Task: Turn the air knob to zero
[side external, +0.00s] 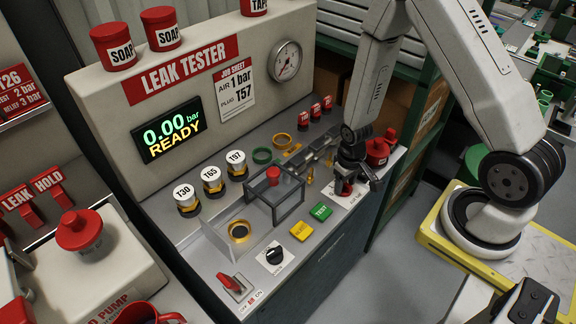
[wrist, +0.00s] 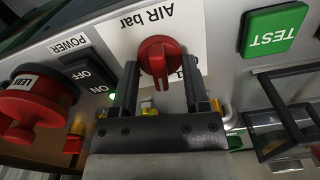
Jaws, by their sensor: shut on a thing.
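The red air knob (wrist: 160,58) sits on a white plate printed "AIR bar" (wrist: 150,22), which reads upside down in the wrist view. Its raised grip runs roughly up and down in that view. The scale marks are mostly hidden, so I cannot tell its setting. My gripper (wrist: 158,88) has one finger on each side of the knob and is shut on it. In the side view my gripper (side external: 352,178) comes down over the red knob (side external: 344,188) at the right of the bench, partly covering it. The tester display (side external: 172,130) reads 0.00 bar READY.
The green TEST button (wrist: 274,29) and a grey frame (wrist: 288,112) stand on one side of my gripper. The POWER switch (wrist: 88,74) and a red valve labelled LEAK (wrist: 36,106) are on the other. The job sheet (side external: 236,87) reads AIR 1 bar, PLUG 157.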

